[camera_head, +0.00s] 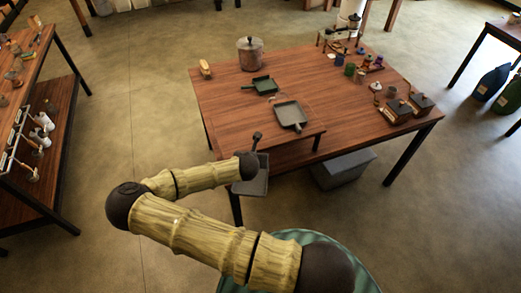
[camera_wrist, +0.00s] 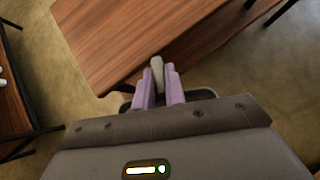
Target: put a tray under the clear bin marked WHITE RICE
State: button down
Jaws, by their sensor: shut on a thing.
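My gripper (camera_wrist: 161,78) is shut on the pale handle (camera_wrist: 158,68) of a dark grey tray, between its two lilac fingers. This held tray (camera_head: 262,178) hangs near the table's front left corner in the head view; my arm hides part of it. In the wrist view, its rim (camera_wrist: 203,94) shows partly behind the gripper body. A round clear bin with a dark lid (camera_head: 250,54) stands at the table's back left. I cannot read any label on it, so I cannot tell whether it is the WHITE RICE bin.
A grey tray (camera_head: 291,115) and a dark green tray (camera_head: 263,85) lie on the wooden table (camera_head: 345,115). Dark boxes (camera_head: 397,111), small jars and a scale-like stand (camera_head: 337,40) occupy its right and back. A grey box (camera_head: 343,170) is underneath. A shelf (camera_head: 55,130) stands left.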

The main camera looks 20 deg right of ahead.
jog(key=n+y, duration=0.1)
jog(key=a+n+y, duration=0.1)
jog(key=shift+s+a+r+n+t, duration=0.1)
jog(key=shift+s+a+n+t, duration=0.1)
jog(key=shift+n+t, duration=0.2)
jog(key=shift+s+a+n+y, duration=0.1)
jog(key=shift+n+y, duration=0.3)
jog(key=shift+y, duration=0.1)
jog(key=shift+f+n+y, duration=0.3)
jog(key=shift+f+n, duration=0.1)
jog(key=shift+a+b, duration=0.3)
jog(key=shift+a, duration=0.15)
jog(key=shift+w+a+n+b, duration=0.3)
jog(key=shift+a+b, duration=0.15)
jog(key=shift+a, duration=0.1)
jog(key=shift+w+a+r, duration=0.15)
jog(key=shift+a+r, duration=0.15)
jog(key=shift+a, duration=0.05)
